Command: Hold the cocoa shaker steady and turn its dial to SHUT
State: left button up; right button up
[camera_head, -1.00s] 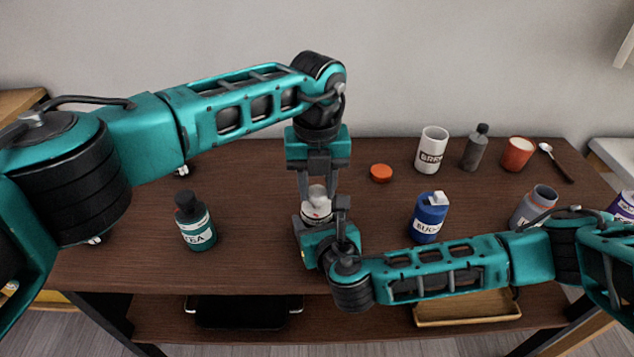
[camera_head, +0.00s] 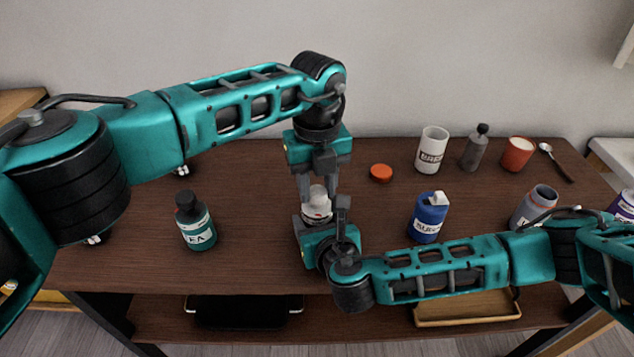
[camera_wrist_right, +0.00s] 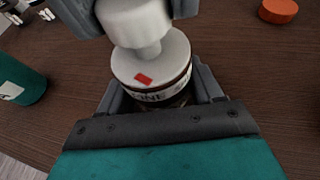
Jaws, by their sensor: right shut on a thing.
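The cocoa shaker (camera_head: 316,213) stands upright on the table between my two grippers. It has a white top with a red mark and a narrower neck under a white dial knob (camera_wrist_right: 135,18). Its label is partly hidden and I cannot read it fully. My right gripper (camera_wrist_right: 155,92) is shut on the shaker's body, with a finger on each side. My left gripper (camera_head: 318,188) points down from above, its open fingers on either side of the knob, very close to it. The wrist view cuts off the top of the knob.
A dark green tea bottle (camera_head: 195,222) stands to the left. A blue jar (camera_head: 429,217) stands right of the shaker, beyond my right forearm. An orange-red lid (camera_head: 381,173) lies behind. A white mug (camera_head: 431,150), grey bottle (camera_head: 475,150) and red cup (camera_head: 517,154) stand at the back right.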

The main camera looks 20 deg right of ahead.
aim_at(317, 191)
pick_arm(q)
jog(key=o, duration=0.4)
jog(key=shift+r, duration=0.1)
notch_tip(317, 191, up, 12)
jog(key=shift+f, duration=0.1)
dwell(0.4)
pick_arm(e)
jog(key=o, duration=1.2)
